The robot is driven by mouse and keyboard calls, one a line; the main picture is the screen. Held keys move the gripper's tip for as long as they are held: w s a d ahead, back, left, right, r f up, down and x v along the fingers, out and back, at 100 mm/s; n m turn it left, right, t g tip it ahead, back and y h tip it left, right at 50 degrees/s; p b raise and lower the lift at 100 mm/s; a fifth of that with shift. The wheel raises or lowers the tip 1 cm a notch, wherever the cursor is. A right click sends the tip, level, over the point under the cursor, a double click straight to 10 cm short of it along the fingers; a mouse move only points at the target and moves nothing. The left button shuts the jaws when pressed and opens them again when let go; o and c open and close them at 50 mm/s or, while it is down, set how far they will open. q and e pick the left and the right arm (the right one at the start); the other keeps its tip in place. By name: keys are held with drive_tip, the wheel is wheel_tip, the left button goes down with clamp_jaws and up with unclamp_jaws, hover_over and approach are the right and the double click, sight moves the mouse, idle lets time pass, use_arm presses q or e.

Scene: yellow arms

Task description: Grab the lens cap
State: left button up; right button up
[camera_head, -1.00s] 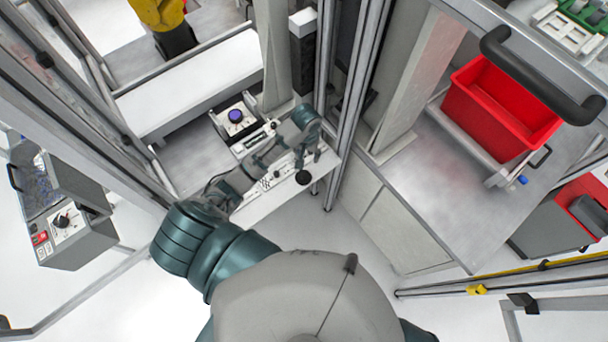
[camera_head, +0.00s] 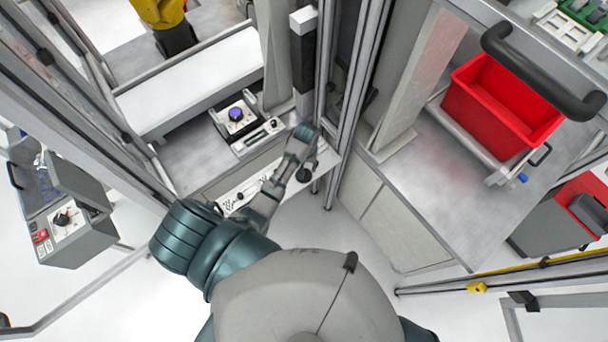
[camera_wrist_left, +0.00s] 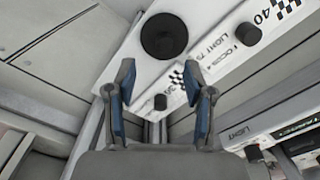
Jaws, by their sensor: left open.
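A black round disc (camera_wrist_left: 164,36), which looks like the lens cap, sits on a white printed panel (camera_wrist_left: 122,60) in the left wrist view. It also shows in the head view as a dark round piece (camera_head: 304,174) near the panel's right end, close beside my left arm. My left gripper (camera_wrist_left: 160,78) is open and empty. Its two fingers point toward the disc, which lies beyond the fingertips and is not between them. In the head view the fingers are too small to make out clearly. My right gripper is not in view.
Small black knobs (camera_wrist_left: 248,34) and (camera_wrist_left: 160,102) stand on the panel. A device with a purple round top (camera_head: 236,114) is behind the panel. Upright metal posts (camera_head: 347,110) rise close to the right of the panel. A red bin (camera_head: 500,105) stands on the right table.

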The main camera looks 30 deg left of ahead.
use_arm(q)
drive_tip(key=f, duration=0.5)
drive_tip(key=shift+s+a+f+p, duration=0.15)
drive_tip(key=shift+s+a+p, duration=0.05)
drive_tip(key=shift+s+p, duration=0.15)
clamp_jaws()
